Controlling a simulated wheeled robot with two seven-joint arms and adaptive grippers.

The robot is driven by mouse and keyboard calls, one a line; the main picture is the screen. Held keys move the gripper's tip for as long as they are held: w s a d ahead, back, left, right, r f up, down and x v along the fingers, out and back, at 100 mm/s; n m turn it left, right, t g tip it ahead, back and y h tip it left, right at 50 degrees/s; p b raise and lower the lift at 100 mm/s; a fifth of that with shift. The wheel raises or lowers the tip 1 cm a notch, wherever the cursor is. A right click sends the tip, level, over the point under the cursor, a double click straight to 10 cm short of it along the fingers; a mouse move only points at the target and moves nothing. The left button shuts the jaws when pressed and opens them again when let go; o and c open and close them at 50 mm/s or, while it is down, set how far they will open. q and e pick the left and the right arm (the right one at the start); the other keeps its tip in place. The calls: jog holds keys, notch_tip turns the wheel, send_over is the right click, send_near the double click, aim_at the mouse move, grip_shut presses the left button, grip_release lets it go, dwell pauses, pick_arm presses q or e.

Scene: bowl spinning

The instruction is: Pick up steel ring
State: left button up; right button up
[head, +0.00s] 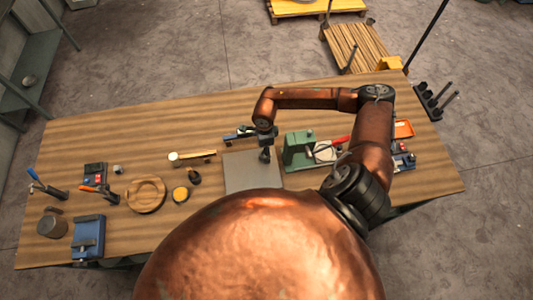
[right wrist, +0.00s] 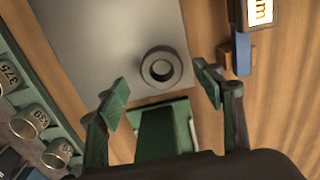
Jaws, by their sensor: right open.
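The steel ring (right wrist: 161,67) is a thick grey ring with a round hole. It lies flat near an edge of a grey plate (right wrist: 85,30) in the right wrist view. My right gripper (right wrist: 161,88) is open, with a green-padded finger on either side of the picture and the ring seen beyond the gap between them. Nothing is held. In the head view my right gripper (head: 264,155) points down over the far part of the plate (head: 250,180). I cannot make out the ring there. My left gripper is not in view.
A green case (head: 298,152) stands right of the plate. A blue-and-black tool (head: 238,135) lies beside the gripper. A light-handled tool (head: 190,156), a wooden dish (head: 146,194), a yellow-topped jar (head: 181,194) and a blue vice-like block (head: 88,237) lie left.

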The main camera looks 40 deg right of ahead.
jog(key=shift+d+f+p, duration=0.1)
jog(key=shift+f+p, duration=0.25)
jog(key=shift+f, duration=1.25)
jog(key=shift+c, duration=0.2)
jog(key=c, duration=1.5)
